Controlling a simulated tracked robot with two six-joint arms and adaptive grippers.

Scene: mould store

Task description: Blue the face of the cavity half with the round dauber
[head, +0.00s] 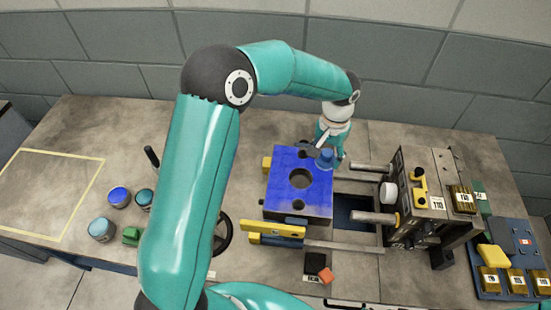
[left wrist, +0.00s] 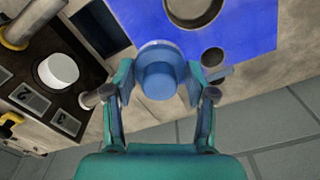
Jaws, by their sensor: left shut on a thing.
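The cavity half (head: 287,205) is a square block with a round hole in its middle, and its upward face is covered in blue. The blue face also shows in the left wrist view (left wrist: 255,30). My left gripper (head: 325,152) is shut on the blue round dauber (head: 325,160), at the far right corner of the face. In the left wrist view the dauber (left wrist: 160,80) sits between the two fingers and overlaps the edge of the face. I cannot tell whether it touches the face. My right gripper is out of view.
The other mould half (head: 420,225) stands to the right, with pillars reaching toward the cavity half. A blue-topped pot (head: 119,196) and teal pots (head: 102,230) stand at left. A handwheel (head: 224,236) and yellow bars (head: 276,229) lie nearby. A blue tray (head: 488,275) holds yellow pieces.

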